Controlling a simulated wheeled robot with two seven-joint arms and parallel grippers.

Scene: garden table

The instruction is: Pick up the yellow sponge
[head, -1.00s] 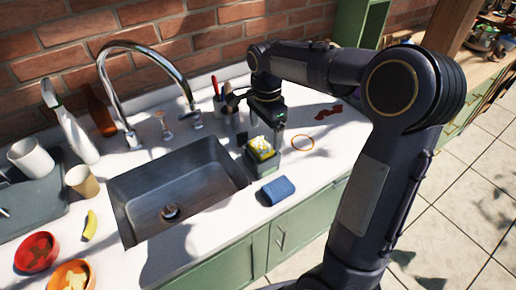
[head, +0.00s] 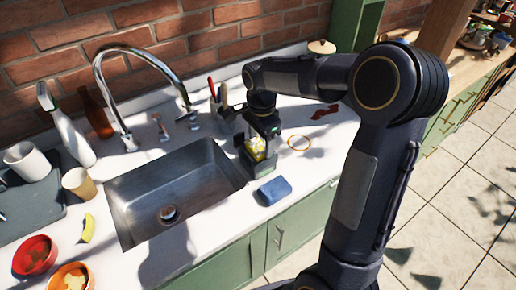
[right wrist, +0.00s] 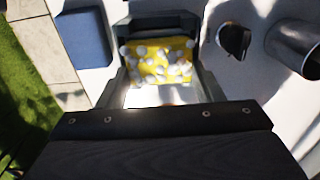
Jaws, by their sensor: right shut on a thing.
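The yellow sponge (head: 256,149), dotted with white foam, sits at a small dark green holder (head: 250,167) on the white counter, right of the sink. My right gripper (head: 258,148) points down over it and is shut on it, with a finger on either side. In the right wrist view the sponge (right wrist: 158,61) lies between the two fingers. Whether its underside still touches the holder is hidden. My left gripper is not in view.
A blue sponge (head: 273,191) lies in front of the holder, near the counter edge. The steel sink (head: 175,190) is to the left, below a tall faucet (head: 140,52). An orange ring (head: 299,142) and a dark red item (head: 325,111) lie to the right.

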